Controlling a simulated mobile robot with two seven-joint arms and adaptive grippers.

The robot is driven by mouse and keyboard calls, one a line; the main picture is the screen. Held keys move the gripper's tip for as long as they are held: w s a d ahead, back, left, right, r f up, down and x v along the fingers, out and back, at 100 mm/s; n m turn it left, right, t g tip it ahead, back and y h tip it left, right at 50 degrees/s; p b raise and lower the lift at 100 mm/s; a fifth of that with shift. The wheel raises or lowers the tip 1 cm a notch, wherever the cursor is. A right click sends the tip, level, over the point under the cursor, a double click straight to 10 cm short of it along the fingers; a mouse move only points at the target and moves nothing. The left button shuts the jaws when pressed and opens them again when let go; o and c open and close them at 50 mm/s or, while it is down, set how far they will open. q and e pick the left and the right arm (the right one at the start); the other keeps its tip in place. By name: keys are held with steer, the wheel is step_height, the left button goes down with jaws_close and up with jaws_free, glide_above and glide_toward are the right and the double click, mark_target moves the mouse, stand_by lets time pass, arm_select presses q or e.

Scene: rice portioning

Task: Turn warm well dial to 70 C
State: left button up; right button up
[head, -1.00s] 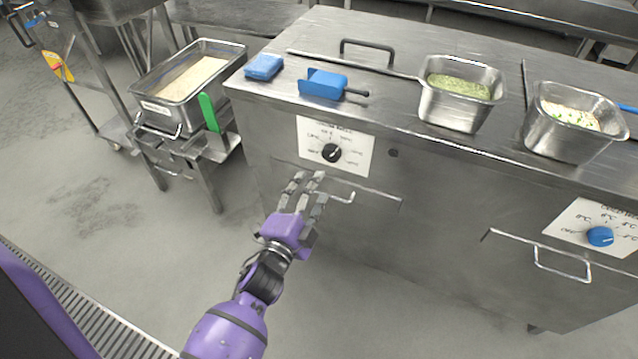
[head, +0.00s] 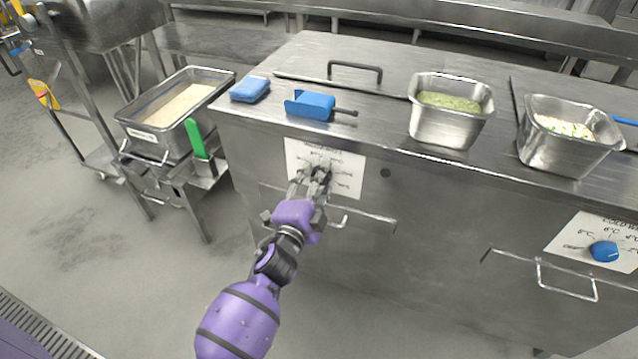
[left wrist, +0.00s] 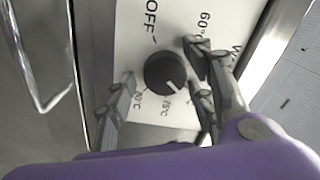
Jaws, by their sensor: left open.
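The warm well dial (left wrist: 166,71) is a round black knob on a white label plate (left wrist: 160,20) in the left wrist view. Its white pointer line slants to the lower right, near the 75°C mark. In the head view the plate (head: 345,162) is on the cabinet front, and the fingers mostly hide the knob. My left gripper (head: 316,174) is open at the plate. In the left wrist view its fingers (left wrist: 160,76) stand on both sides of the dial; I cannot tell if they touch it. My right gripper is out of view.
A blue cold well dial (head: 604,251) is at the right of the cabinet front. Handles (head: 566,280) stick out below the plates. A rice pan (head: 160,140) stands left.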

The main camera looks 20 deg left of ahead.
arm_select(q)
steer(key=c, duration=1)
steer(key=shift+s+n+p, duration=0.1)
steer(key=shift+n+p, duration=0.2)
steer(key=shift+n, duration=0.3)
steer(key=shift+c, duration=0.3)
steer(key=shift+f, duration=0.15)
steer(key=o, duration=0.8)
steer(key=shift+o, duration=1.3)
